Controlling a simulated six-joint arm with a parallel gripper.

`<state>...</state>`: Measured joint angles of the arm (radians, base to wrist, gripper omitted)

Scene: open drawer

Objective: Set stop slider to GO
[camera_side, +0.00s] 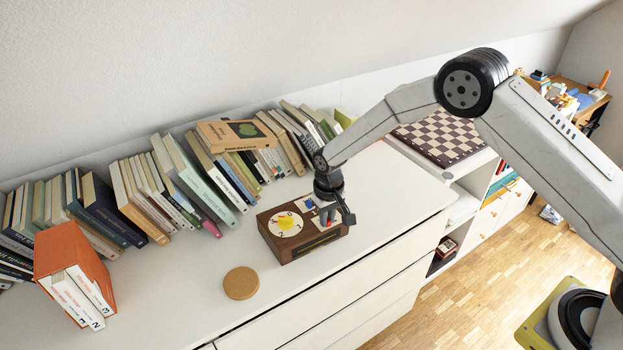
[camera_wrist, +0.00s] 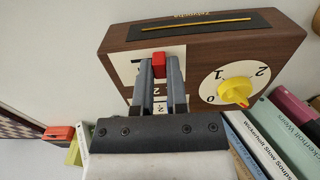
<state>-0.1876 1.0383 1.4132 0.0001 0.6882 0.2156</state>
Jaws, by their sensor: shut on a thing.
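A brown wooden box (camera_side: 276,241) stands on the white dresser top, and it fills the upper part of the wrist view (camera_wrist: 122,37). Its top has a white dial with a yellow knob (camera_wrist: 234,91), also seen in the side view (camera_side: 286,222). Beside the dial is a white slider panel (camera_wrist: 129,67) with a red slider knob (camera_wrist: 159,65). My gripper (camera_wrist: 160,68) is shut on the red knob, a finger on each side. In the side view my gripper (camera_side: 328,214) is over the panel end of the box. The fingers hide part of the panel lettering.
A row of leaning books (camera_side: 170,190) stands along the wall behind the box. A round cork-coloured disc (camera_side: 241,283) lies in front left of the box. An orange book case (camera_side: 77,262) is at far left, and a chessboard (camera_side: 440,138) is at back right.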

